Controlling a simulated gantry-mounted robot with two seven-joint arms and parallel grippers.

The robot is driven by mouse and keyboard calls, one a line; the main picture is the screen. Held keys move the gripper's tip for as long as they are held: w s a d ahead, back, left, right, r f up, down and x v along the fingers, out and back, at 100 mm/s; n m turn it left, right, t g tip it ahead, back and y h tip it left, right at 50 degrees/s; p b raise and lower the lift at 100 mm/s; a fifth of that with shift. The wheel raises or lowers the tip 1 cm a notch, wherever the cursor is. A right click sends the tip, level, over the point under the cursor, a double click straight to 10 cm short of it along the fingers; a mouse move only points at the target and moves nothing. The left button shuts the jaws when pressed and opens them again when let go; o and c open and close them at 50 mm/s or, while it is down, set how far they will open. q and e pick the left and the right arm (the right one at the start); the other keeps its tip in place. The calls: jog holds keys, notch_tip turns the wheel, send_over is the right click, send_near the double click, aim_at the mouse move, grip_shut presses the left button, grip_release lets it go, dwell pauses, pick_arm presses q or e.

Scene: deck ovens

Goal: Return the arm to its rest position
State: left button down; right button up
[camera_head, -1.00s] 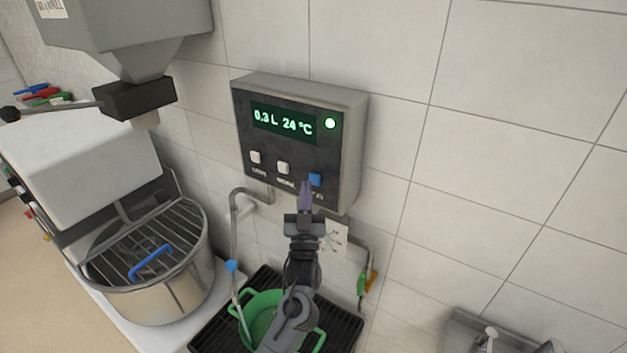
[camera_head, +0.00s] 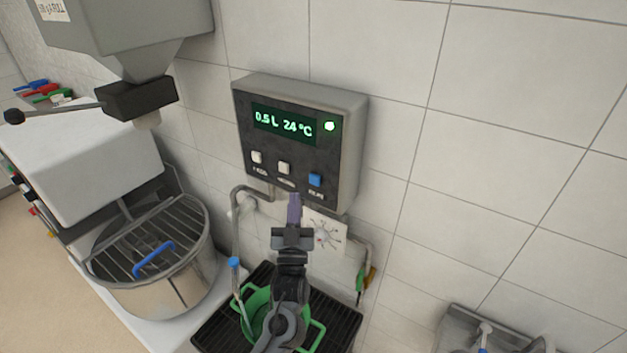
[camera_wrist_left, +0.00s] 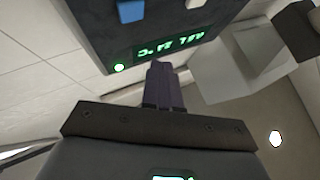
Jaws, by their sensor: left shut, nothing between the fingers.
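My left gripper (camera_head: 294,208) is shut and empty, with its purple fingers pointing up just below the wall control box (camera_head: 298,140). The box display (camera_head: 284,122) reads 0.5 L and 24 °C, with a lit green light at its right. Two white buttons and a blue button (camera_head: 315,180) sit in a row under the display. In the left wrist view the shut fingers (camera_wrist_left: 164,84) show in front of the box (camera_wrist_left: 100,28), apart from the buttons. My right gripper is not in view.
A green container (camera_head: 256,302) stands on a black grated tray (camera_head: 343,318) below, partly hidden by my arm. A hose (camera_head: 237,218) hangs over it. A mixer bowl (camera_head: 185,285) with a wire guard stands at left. A metal basin (camera_head: 452,335) is at lower right. The right wall is clear.

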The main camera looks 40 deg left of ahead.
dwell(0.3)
pick_arm(q)
jog(key=s+d+f+m+h, duration=0.1)
jog(key=s+f+m+h, duration=0.4)
jog(key=f, duration=0.5)
jog(key=s+d+f+m+g+h, duration=0.4)
jog(key=s+d+f+g+h, duration=0.6)
jog(key=s+d+f, duration=0.5)
jog(key=s+g, duration=0.6)
jog(key=s, duration=0.3)
notch_tip(320, 180, up, 16)
jog(key=s+a+g+p, duration=0.1)
jog(key=p, duration=1.5)
jog(key=shift+s+y+p, duration=0.25)
jog(key=shift+y+p, duration=0.05)
jog(key=shift+y, duration=0.1)
dwell(1.6)
